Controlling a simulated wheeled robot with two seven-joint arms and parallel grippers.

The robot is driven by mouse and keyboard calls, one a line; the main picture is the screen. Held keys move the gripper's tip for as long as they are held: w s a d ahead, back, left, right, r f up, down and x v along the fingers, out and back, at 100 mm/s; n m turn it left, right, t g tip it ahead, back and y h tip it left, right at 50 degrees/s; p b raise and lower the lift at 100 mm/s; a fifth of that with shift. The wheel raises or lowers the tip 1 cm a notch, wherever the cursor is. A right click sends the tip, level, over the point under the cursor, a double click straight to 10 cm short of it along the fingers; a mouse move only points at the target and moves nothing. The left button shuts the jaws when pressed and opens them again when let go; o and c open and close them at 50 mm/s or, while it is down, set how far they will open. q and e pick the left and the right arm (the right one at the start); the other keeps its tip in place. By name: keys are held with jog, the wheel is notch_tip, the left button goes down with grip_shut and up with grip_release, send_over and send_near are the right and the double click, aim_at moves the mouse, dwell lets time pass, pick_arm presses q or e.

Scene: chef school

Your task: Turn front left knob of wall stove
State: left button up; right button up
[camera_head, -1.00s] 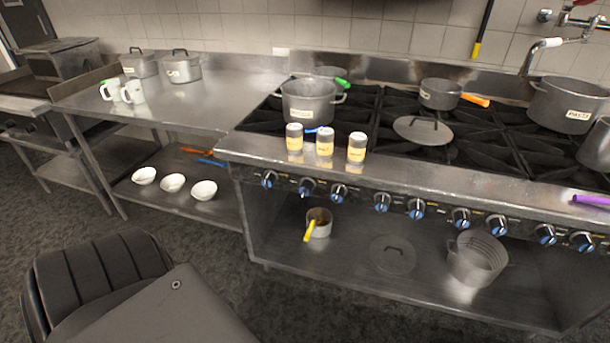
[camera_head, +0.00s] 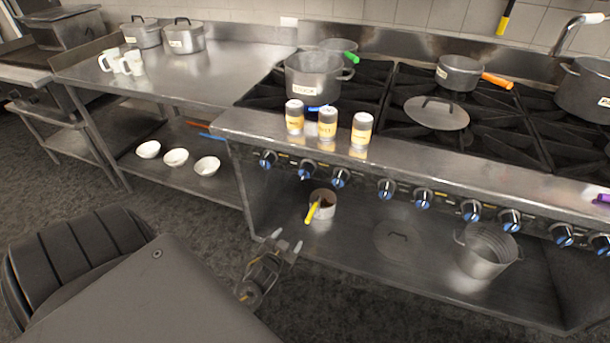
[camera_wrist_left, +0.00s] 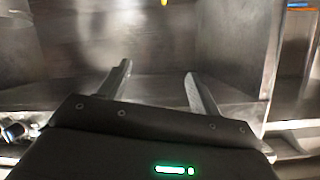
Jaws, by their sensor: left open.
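The wall stove (camera_head: 480,185) has a row of blue and silver knobs along its front panel. The leftmost knob (camera_head: 268,159) sits at the panel's left end, with further knobs to its right. My left gripper (camera_head: 287,243) is open and empty. It is low in front of the stove's lower shelf, below the leftmost knobs and apart from them. Its two fingers also show in the left wrist view (camera_wrist_left: 158,88), spread before blurred metal surfaces. My right gripper is in neither view.
Three shakers (camera_head: 328,122) stand on the stove's front ledge above the left knobs. A large pot (camera_head: 312,80) is on the burners behind. A small pan (camera_head: 325,208) with a yellow handle and a strainer pot (camera_head: 485,252) rest on the lower shelf.

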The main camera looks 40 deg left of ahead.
aim_at(304, 175)
pick_arm(q)
jog(key=w+r+n+t+y, duration=0.1)
jog(key=w+r+t, duration=0.1)
jog(key=r, duration=0.7)
jog(key=w+r+n+t, duration=0.1)
jog(key=w+r+t, duration=0.1)
jog(key=r, duration=0.6)
jog(key=x, duration=0.3)
jog(key=r+x, duration=0.1)
jog(key=x, duration=0.2)
jog(key=a+x, duration=0.1)
jog(key=x, duration=0.3)
jog(key=shift+s+r, duration=0.15)
jog(key=shift+w+a, duration=0.1)
jog(key=shift+w, duration=0.35)
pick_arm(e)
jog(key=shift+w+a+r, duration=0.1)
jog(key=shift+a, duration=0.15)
pick_arm(q)
jog(key=c, duration=0.7)
jog(key=shift+c, duration=1.3)
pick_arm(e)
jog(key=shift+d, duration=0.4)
